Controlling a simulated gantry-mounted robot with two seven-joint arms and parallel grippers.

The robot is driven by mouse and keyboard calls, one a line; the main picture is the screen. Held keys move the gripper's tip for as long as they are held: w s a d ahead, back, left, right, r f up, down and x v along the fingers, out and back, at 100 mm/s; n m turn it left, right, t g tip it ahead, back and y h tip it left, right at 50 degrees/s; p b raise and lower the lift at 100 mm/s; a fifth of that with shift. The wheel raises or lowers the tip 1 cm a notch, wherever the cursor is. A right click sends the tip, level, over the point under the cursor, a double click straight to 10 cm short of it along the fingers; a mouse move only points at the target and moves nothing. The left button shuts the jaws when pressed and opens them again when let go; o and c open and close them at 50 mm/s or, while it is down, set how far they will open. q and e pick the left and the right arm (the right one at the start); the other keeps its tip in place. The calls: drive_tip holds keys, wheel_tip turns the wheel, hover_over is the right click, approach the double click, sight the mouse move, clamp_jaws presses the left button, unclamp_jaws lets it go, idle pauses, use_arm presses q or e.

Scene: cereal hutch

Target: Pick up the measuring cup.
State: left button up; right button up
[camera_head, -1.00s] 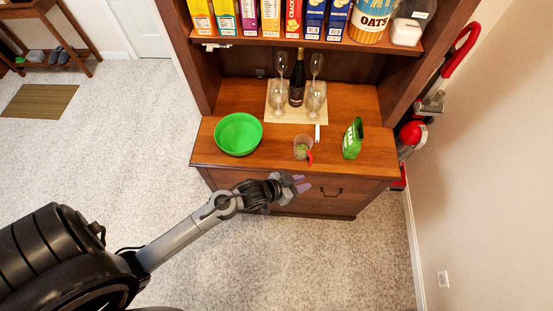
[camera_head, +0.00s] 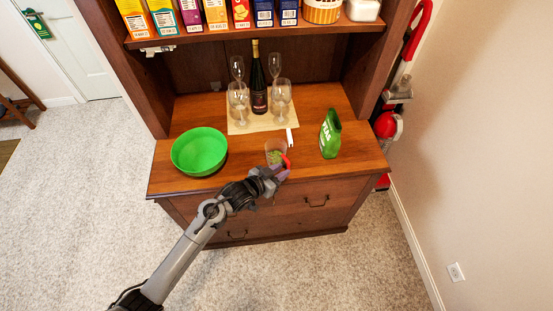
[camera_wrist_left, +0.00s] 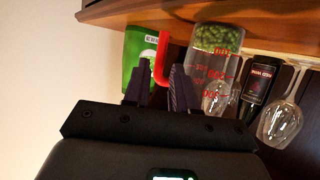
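The measuring cup (camera_head: 274,152) is clear with red markings and a red handle, and it holds green pieces. It stands near the front edge of the wooden counter, and it also shows in the left wrist view (camera_wrist_left: 214,75), where the picture is upside down. My left gripper (camera_head: 283,173) is at the counter's front edge, close to the handle. In the left wrist view its two fingers (camera_wrist_left: 158,85) are apart, and the red handle appears between and just beyond their tips. I cannot tell whether they touch it. My right gripper is not in view.
Behind are a wine bottle (camera_head: 259,85) and several glasses on a mat (camera_head: 240,127). A small white object (camera_head: 289,136) lies near the cup. A shelf (camera_head: 240,33) of boxes hangs above.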

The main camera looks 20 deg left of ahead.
use_arm(q)
drive_tip(key=shift+w+d+f, duration=0.2)
drive_tip(key=shift+w+f, duration=0.05)
drive_tip(key=shift+w, duration=0.35)
drive_tip(key=shift+w+d+f+b, duration=0.15)
drive_tip(key=shift+w+f+b, duration=0.15)
drive_tip(key=shift+w, duration=0.1)
drive_tip(key=b+x, duration=0.1)
drive_tip(key=x, duration=0.3)
drive_tip(key=shift+w+d+r, duration=0.1)
drive_tip(key=shift+w, duration=0.05)
drive_tip(key=shift+c, duration=0.2)
clamp_jaws()
